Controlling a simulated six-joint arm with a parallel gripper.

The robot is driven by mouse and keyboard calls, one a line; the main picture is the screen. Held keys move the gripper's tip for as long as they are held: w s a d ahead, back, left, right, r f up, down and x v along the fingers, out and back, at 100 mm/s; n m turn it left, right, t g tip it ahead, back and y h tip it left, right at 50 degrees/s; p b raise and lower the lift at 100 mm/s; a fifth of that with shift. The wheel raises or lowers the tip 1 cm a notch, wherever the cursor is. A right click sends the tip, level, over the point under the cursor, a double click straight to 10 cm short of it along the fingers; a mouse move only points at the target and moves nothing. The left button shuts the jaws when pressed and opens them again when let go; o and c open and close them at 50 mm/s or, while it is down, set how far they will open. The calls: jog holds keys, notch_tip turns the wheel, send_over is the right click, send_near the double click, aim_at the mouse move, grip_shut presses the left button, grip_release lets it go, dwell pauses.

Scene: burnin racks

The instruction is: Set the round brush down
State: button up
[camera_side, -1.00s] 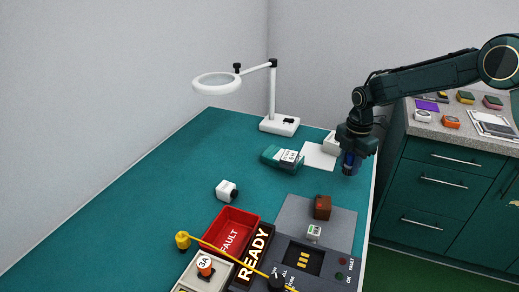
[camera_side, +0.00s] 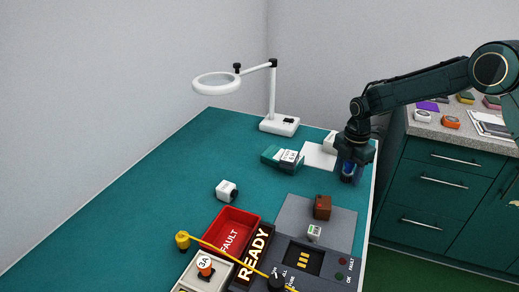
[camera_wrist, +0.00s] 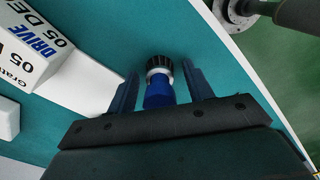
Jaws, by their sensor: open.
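The round brush (camera_wrist: 158,92) has a blue body, a pale silver band and a dark ribbed end. In the side view, the round brush (camera_side: 348,173) is low at the table's right edge, partly hidden by my gripper (camera_side: 351,170). It looks roughly upright; its contact with the table is not clear. In the wrist view, my gripper (camera_wrist: 161,84) is open, with one finger on each side of the brush and visible gaps between.
A white box with print (camera_wrist: 30,45) and a white sheet (camera_side: 318,156) lie left of the gripper. The grey mat (camera_side: 295,210) with a brown block (camera_side: 322,207) is nearer the camera. The table edge is close on the right.

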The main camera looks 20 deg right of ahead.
jog(key=shift+r, duration=0.1)
notch_tip(320, 180, up, 11)
jog(key=shift+r, duration=0.55)
jog(key=shift+r, duration=0.1)
dwell(0.7)
